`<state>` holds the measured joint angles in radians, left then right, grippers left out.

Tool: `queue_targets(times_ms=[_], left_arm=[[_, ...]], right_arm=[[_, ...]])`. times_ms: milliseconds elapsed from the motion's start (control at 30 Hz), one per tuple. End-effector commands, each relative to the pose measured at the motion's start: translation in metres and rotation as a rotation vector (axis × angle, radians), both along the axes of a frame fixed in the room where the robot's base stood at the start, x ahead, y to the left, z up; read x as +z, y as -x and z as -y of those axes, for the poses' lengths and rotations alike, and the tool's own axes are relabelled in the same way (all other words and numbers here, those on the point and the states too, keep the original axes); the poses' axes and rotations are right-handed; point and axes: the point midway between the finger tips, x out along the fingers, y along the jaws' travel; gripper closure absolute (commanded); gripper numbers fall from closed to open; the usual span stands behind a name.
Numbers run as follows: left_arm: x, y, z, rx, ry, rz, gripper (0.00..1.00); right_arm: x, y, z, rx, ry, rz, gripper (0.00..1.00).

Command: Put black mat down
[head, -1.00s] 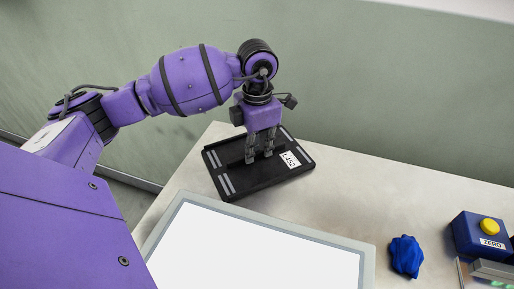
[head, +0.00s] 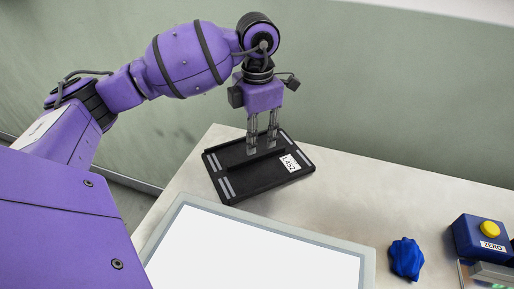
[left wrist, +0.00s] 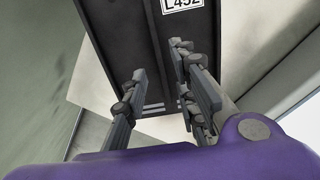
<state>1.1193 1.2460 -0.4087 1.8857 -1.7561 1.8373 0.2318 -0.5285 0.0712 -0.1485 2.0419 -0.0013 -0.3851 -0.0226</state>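The black mat (head: 235,181) lies flat on the pale table, near its far left corner. It has a raised ridge down its middle, grey strips and a white label reading L452. My left gripper (head: 262,145) is above the mat with its fingers pointing down and spread apart. In the left wrist view the mat (left wrist: 114,53) fills the upper middle. There the open fingers (left wrist: 163,98) stand either side of the ridge, and I see no grip on it. My right gripper is in neither view.
A white panel with a grey frame (head: 190,206) lies in front of the mat. A crumpled blue cloth (head: 406,258) and a blue box with a yellow button, marked ZERO (head: 480,237), are at the right. The table (head: 370,190) right of the mat is clear. A green wall stands behind.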

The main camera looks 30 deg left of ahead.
Motion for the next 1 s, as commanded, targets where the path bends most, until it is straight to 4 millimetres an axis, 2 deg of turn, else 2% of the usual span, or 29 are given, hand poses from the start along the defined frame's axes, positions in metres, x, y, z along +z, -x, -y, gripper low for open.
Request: queue_targets(times_ms=[33,200,400,1000], left_arm=[[0.012,-0.001,0.0,-0.001,-0.001,0.004,0.74],[0.044,-0.001,0.0,-0.001,-0.001,0.002,0.74],[0.063,0.0,0.0,0.0,-0.001,0.001,0.74],[0.066,0.0,0.0,-0.001,0.001,0.001,0.74]], right_arm=[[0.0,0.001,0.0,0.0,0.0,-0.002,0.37],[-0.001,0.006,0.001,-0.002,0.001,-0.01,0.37],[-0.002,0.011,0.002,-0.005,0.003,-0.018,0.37],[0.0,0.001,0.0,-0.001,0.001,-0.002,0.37]])
